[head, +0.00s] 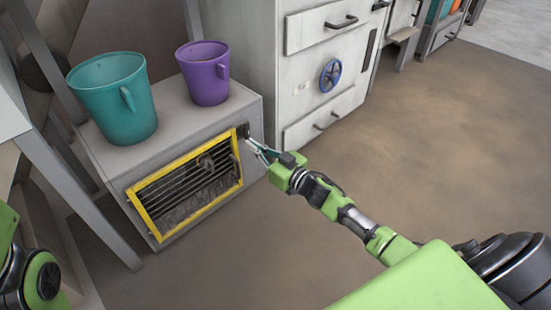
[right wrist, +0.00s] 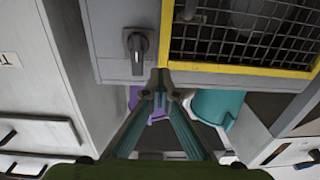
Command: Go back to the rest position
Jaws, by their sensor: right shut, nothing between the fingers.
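My right gripper (head: 252,142) reaches in from the right to the front right corner of a grey box (head: 120,165). It is shut and empty, with its fingertips by a dark knob (head: 243,130) on the box front. In the right wrist view the fingertips (right wrist: 162,86) meet just beside the black knob (right wrist: 137,45); I cannot tell whether they touch the box. My left gripper is not in view; only a part of my left arm shows at the lower left.
A yellow-framed grille (head: 190,180) covers the box front. A white cabinet (head: 320,70) with drawers and a blue handwheel (head: 331,74) stands behind. The brown floor (head: 440,140) at right is clear.

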